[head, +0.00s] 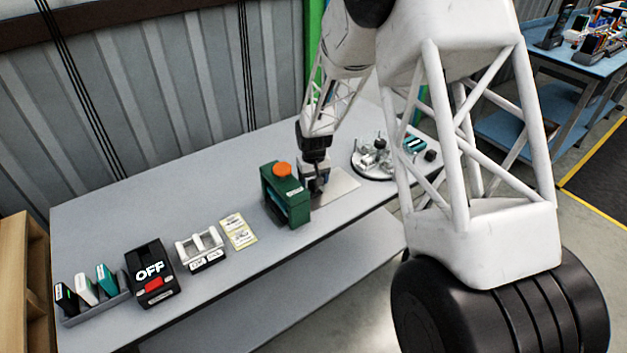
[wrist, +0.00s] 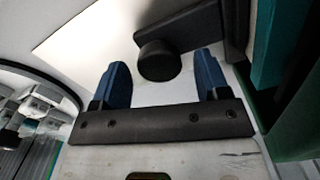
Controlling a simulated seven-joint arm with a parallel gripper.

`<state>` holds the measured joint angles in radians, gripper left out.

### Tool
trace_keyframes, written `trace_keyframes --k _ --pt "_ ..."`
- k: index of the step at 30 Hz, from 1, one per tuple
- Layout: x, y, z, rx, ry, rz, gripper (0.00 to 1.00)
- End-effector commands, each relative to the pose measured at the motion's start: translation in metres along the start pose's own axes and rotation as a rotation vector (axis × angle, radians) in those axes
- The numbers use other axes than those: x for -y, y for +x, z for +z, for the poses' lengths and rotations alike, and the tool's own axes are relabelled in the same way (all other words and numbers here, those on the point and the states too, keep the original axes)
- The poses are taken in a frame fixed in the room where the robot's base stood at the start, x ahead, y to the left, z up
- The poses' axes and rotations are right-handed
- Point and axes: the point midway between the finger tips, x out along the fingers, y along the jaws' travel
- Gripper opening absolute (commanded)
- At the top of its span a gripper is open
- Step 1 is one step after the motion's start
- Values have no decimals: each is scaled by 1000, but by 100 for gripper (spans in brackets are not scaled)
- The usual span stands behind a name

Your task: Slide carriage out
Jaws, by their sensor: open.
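A green machine housing (head: 287,197) with an orange cap on top stands on the grey bench. At its right side is a dark carriage part; the wrist view shows it as a dark plate (wrist: 192,22) with a round black knob (wrist: 158,60). My gripper (wrist: 163,66) is open, its two blue fingers pointing toward the plate, with the knob appearing between them. I cannot tell whether the fingers touch the knob. In the head view my gripper (head: 316,183) is down beside the housing's right side, and its fingertips are hard to make out there.
A pale flat plate (head: 340,184) lies right of the housing. A round tray (head: 371,172) with small metal parts stands further right. Left are yellow cards (head: 238,231), a white rack (head: 201,248), a black OFF box (head: 152,275) and a holder with cartridges (head: 93,304).

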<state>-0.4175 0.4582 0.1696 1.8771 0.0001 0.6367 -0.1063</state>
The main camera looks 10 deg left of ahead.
Motion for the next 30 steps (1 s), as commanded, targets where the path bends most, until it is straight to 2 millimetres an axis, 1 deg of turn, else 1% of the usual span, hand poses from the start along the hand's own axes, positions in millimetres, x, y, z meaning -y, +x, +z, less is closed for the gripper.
trace_keyframes --k 1,12,14,15,19,23,26,30 --pt "0 0 0 0 0 0 69" --pt "0 0 0 0 0 0 12" --pt "0 0 0 0 0 0 3" --pt "0 0 0 0 0 0 0" --pt "-3 0 -1 0 1 0 0" --pt "-17 0 -5 0 3 0 0" --pt "-32 0 -9 -1 3 0 0" --pt "-58 0 -16 -1 2 0 0"
